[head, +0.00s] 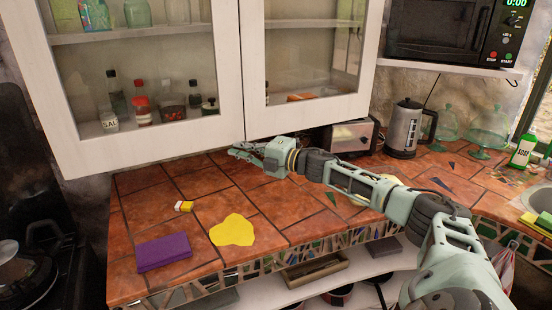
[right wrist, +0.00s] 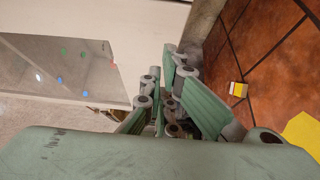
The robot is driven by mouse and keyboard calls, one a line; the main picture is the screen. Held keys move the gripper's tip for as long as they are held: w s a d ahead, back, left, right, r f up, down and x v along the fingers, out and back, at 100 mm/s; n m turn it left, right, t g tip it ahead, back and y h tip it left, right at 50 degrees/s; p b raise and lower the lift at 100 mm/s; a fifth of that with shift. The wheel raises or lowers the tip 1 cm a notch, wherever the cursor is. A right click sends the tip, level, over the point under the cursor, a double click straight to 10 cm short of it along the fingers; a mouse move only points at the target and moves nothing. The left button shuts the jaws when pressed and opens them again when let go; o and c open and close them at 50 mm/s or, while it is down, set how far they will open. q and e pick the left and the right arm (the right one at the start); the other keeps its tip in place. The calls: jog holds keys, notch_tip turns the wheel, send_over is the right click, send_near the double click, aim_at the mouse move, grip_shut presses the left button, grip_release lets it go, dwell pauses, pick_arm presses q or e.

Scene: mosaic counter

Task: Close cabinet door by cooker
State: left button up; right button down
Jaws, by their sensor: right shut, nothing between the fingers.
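A white wall cabinet with two glass doors hangs over the counter. The left door (head: 147,143), the one nearer the cooker (head: 30,240), looks in line with the right door (head: 310,113); I see no clear gap. Bottles and jars show through its glass. My right gripper (head: 235,152) is shut and empty, just below the doors' lower edge near their seam. In the right wrist view my gripper (right wrist: 172,62) lies close to a white cabinet frame (right wrist: 140,40); whether it touches cannot be told. My left gripper is not in view.
The tiled counter (head: 150,215) holds a purple cloth (head: 164,252), a yellow patch (head: 233,230) and a small yellow-white block (head: 183,206). A toaster (head: 352,137) and kettle (head: 404,130) stand at the back. A microwave (head: 440,35) sits on a shelf at right.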

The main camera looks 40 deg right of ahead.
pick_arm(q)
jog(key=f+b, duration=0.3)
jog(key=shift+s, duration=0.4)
pick_arm(e)
jog(key=d+v, duration=0.1)
jog(key=v, duration=0.9)
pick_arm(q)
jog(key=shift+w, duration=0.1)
pick_arm(e)
jog(key=shift+f, duration=0.1)
